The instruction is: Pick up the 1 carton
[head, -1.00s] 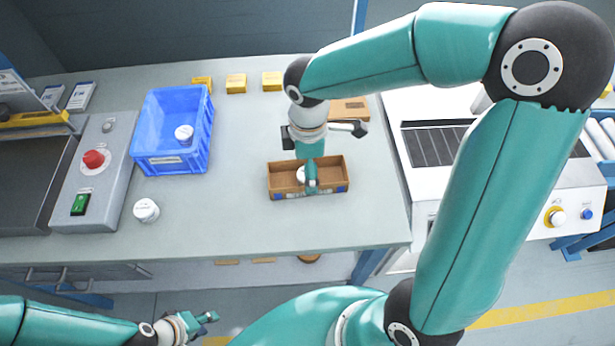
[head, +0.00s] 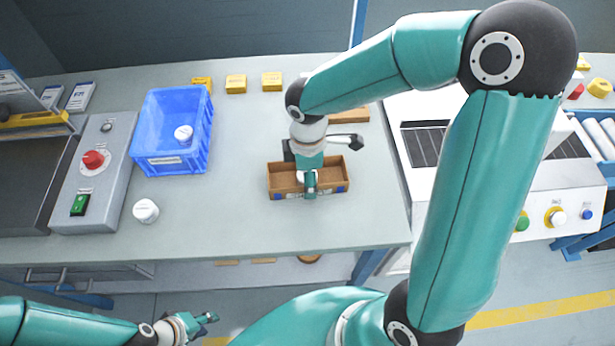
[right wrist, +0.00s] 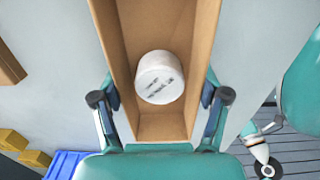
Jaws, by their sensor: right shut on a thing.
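The carton (head: 283,190) is an open brown box with blue marks on its front, on the bench right of the blue crate. A white round tub lies inside it, and the right wrist view shows this tub (right wrist: 160,77) near the carton's close end. My right gripper (head: 310,187) reaches down over the carton, partly hiding it. In the right wrist view its fingers (right wrist: 159,92) press on the outside of the carton's two long walls, so it is shut on the carton. My left gripper (head: 208,318) is low in front of the bench, away from everything; its jaw opening is unclear.
A blue crate (head: 158,163) holds one white tub (head: 184,133); another white tub (head: 146,211) stands on the bench in front. A control box (head: 78,205) with red and green buttons is at left. Yellow blocks (head: 236,84) line the back. A white machine (head: 550,205) stands at right.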

